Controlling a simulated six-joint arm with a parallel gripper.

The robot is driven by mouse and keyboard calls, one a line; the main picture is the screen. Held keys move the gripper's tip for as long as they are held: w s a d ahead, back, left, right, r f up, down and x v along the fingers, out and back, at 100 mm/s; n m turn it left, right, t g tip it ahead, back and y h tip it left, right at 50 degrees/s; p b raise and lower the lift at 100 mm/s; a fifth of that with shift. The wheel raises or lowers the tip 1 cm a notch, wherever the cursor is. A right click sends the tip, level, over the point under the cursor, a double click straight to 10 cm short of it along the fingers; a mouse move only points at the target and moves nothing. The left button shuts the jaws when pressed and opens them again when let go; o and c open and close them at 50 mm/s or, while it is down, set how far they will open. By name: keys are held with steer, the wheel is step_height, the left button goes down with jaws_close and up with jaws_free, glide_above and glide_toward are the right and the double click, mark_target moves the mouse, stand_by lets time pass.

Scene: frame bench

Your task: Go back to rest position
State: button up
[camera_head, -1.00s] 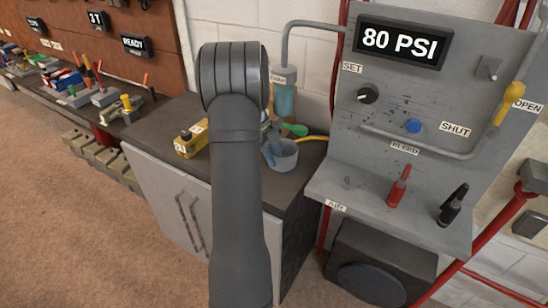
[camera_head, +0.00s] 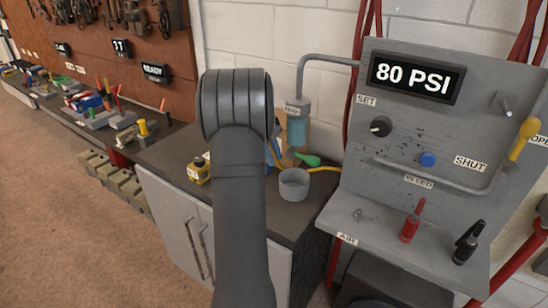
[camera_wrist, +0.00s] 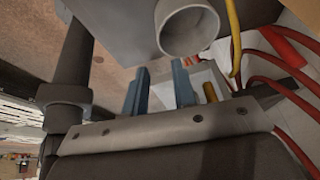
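My gripper (camera_wrist: 160,80) shows in the wrist view as two blue fingers standing apart, with nothing seen held between them. In the head view my dark arm rises in front of the bench, and the gripper is mostly hidden behind it. A sliver of blue, perhaps a finger, shows at the arm's right edge, up and left of the grey cup (camera_head: 294,186). A round hollow grey end, which looks like this cup (camera_wrist: 187,30), lies beyond the fingers in the wrist view, apart from them.
The grey panel (camera_head: 330,215) with an 80 PSI display (camera_head: 412,77) stands right of the cup. The blue-bowled trap (camera_head: 298,125), green-handled item (camera_head: 308,159) and yellow hose (camera_head: 322,168) are close by. A yellow block (camera_head: 199,171) sits left of my arm. Bins (camera_head: 115,178) line the left.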

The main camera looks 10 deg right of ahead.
mark_target(286, 186)
steer(key=x, duration=1.2)
steer(key=shift+w, duration=0.1)
steer(key=shift+s+a+r, duration=0.2)
steer(key=shift+a+r, duration=0.05)
steer(key=shift+r, duration=0.45)
steer(key=shift+o, duration=0.4)
